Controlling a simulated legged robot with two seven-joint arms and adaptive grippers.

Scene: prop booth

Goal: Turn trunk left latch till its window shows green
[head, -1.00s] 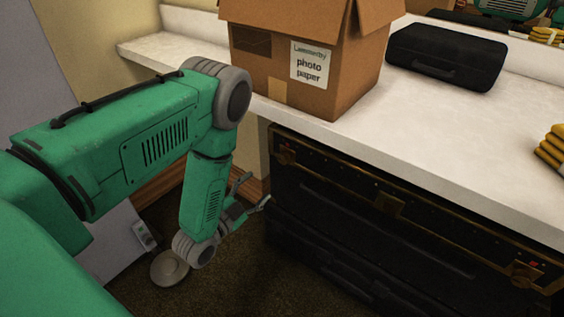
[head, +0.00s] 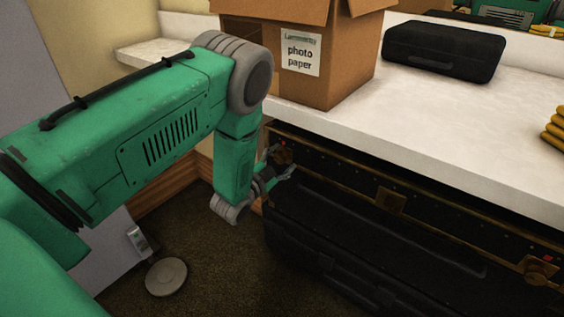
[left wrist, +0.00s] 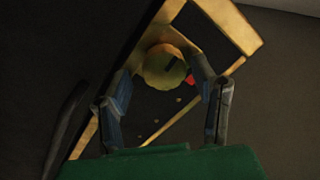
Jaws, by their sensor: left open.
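The dark trunk (head: 335,167) with brass trim sits under the white counter. Its left latch (head: 284,156) is a round brass knob near the trunk's upper left corner, partly covered by my gripper in the head view. The latch knob also shows in the left wrist view (left wrist: 164,68), with its window (left wrist: 190,78) showing red beside it. My left gripper (head: 281,164) is open at the latch. In the left wrist view its fingers stand on either side of the knob; I cannot tell whether they touch it. My right gripper is out of view.
The trunk's right latch (head: 539,268) also has red beside it, and a brass plate (head: 390,201) sits mid-front. The counter (head: 440,150) overhangs the trunk and bears a cardboard box (head: 345,75) and a black case (head: 443,52). A round disc (head: 166,277) lies on the floor.

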